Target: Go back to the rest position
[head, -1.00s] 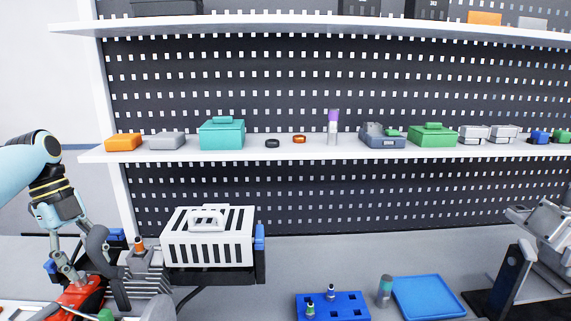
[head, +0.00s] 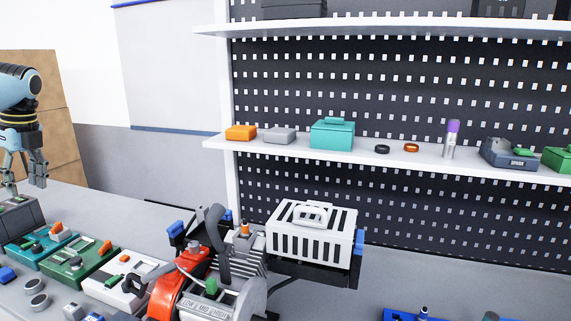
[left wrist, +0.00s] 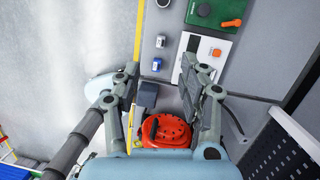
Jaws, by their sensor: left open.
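My left gripper (head: 26,172) hangs at the far left of the head view, fingers down and apart, with nothing between them. It is above and left of the red machine (head: 172,294), clear of it. In the left wrist view my left gripper (left wrist: 160,80) also shows open and empty. The red machine (left wrist: 166,131) lies beyond its fingers there, partly hidden by the hand. My right gripper is not in view.
A bench (head: 80,203) holds a teal module (head: 35,248), a green module (head: 72,268) and a white module (head: 108,290). A white slotted box (head: 312,232) stands right of the red machine. A shelf (head: 290,152) with small goods runs behind.

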